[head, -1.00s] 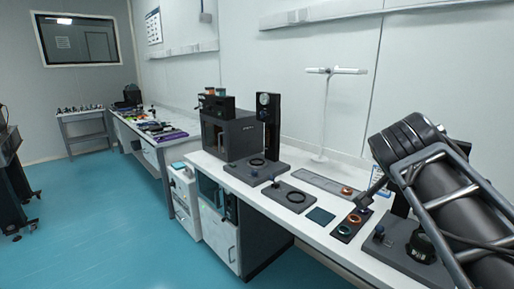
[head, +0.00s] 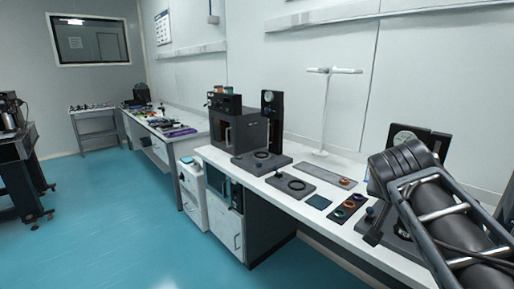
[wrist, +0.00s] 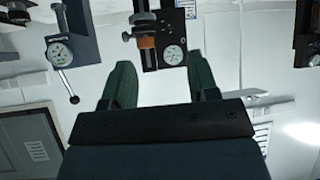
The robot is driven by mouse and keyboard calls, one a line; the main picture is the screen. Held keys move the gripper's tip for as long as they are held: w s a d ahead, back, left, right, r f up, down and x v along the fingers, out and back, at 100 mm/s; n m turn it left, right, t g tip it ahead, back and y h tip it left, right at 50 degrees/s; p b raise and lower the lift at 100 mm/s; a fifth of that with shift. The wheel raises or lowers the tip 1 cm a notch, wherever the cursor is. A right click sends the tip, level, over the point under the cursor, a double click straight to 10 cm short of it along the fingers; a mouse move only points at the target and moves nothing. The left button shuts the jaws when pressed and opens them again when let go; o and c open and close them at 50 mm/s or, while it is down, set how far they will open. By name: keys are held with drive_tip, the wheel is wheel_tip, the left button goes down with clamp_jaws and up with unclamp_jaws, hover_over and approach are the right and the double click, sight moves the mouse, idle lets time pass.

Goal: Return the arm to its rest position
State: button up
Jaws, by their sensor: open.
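My gripper (wrist: 162,80) shows in the wrist view with its two dark green fingers spread well apart and nothing between them. My arm (head: 430,205) is at the right of the head view, bent over the right end of the long white bench (head: 225,160). The gripper's fingers cannot be made out in the head view. Beyond the fingertips in the wrist view are a dial gauge with a ball-ended lever (wrist: 62,58) and a second device with a round dial (wrist: 172,54). Their distance from the fingers cannot be told.
A dark cart (head: 22,165) stands at the left. The teal floor (head: 120,230) between is clear.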

drive_tip(key=s+a+f+n+g+y+p, duration=0.4)
drive_tip(key=s+a+f+n+y+p, duration=0.2)
drive_tip(key=s+a+f+p, duration=0.3)
drive_tip(key=a+f+n, duration=0.1)
drive_tip(key=a+f, duration=0.2)
drive_tip(key=f, duration=0.2)
drive_tip(key=shift+a+n+y, duration=0.15)
drive_tip(key=shift+n+y, duration=0.15)
drive_tip(key=shift+y, duration=0.1)
